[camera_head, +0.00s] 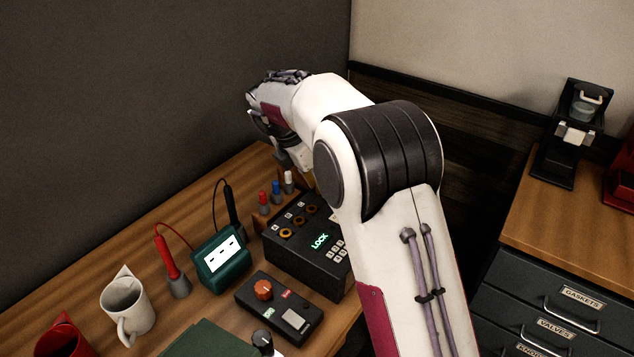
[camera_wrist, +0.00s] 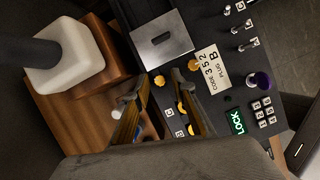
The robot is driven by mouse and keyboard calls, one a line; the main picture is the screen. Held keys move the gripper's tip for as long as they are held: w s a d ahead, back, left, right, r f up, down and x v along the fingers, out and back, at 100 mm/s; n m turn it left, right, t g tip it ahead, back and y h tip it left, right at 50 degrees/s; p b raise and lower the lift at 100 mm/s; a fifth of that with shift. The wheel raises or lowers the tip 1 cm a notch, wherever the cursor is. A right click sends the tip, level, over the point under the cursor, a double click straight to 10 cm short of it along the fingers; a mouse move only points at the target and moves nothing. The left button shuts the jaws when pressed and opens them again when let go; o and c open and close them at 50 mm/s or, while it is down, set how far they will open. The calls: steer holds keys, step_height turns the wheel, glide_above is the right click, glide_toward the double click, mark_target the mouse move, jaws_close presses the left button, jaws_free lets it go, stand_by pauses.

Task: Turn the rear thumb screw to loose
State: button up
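The black control box (camera_head: 292,262) stands on the wooden bench with its green LOCK display lit. The wrist view shows its top (camera_wrist: 235,75) sideways, with yellow knobs that look like thumb screws. One yellow knob (camera_wrist: 159,81) lies between my fingertips in that view; another (camera_wrist: 194,65) is just right of them, and a third (camera_wrist: 181,108) sits lower. Which is the rear one I cannot tell for sure. My gripper (camera_wrist: 163,76) is open, its two fingers apart on either side of the first knob; contact is not clear. In the head view my arm hides most of the gripper.
Red, blue and white pegs (camera_head: 276,189) stand beside the box. A green meter (camera_head: 221,262) with probes, a switch box (camera_head: 279,309) and a white mug (camera_head: 127,309) are left and in front.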

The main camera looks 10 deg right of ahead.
jaws_close()
steer(key=shift+s+d+n+t+y, duration=0.1)
steer(key=shift+n+t+y, duration=0.25)
steer(key=shift+n, duration=0.75)
steer(key=shift+n+t+y, duration=0.25)
steer(key=shift+n+t, duration=0.1)
steer(key=shift+n, duration=0.75)
steer(key=shift+o, duration=1.9)
jaws_free()
steer(key=shift+r, duration=0.2)
